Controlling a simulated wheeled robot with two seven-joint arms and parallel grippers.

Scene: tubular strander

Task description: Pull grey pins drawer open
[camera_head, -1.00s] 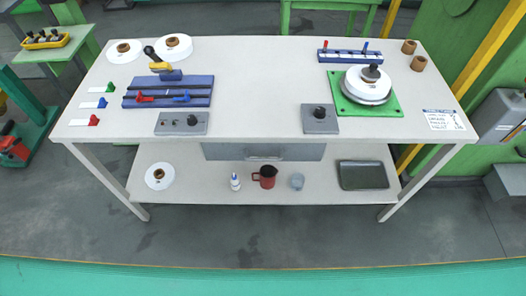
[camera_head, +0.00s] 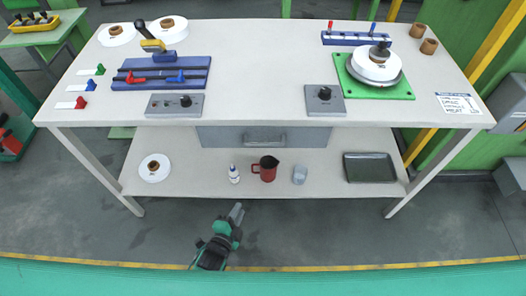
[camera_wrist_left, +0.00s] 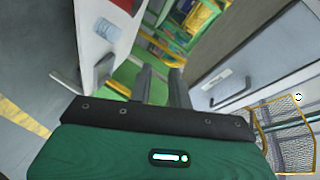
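A grey drawer (camera_head: 225,137) hangs under the middle of the white workbench, with a bar handle (camera_head: 264,138) on its front. It looks shut, and its inside is hidden. My left gripper (camera_head: 238,209) is below and in front of it, over the floor, apart from the handle. In the left wrist view, the two dark fingers (camera_wrist_left: 161,84) stand apart with nothing between them. A grey front with a handle (camera_wrist_left: 231,94), apparently the drawer, shows to the right of the fingers. My right gripper is not in view.
The benchtop (camera_head: 255,70) carries fixtures and spools. The floor in front is clear.

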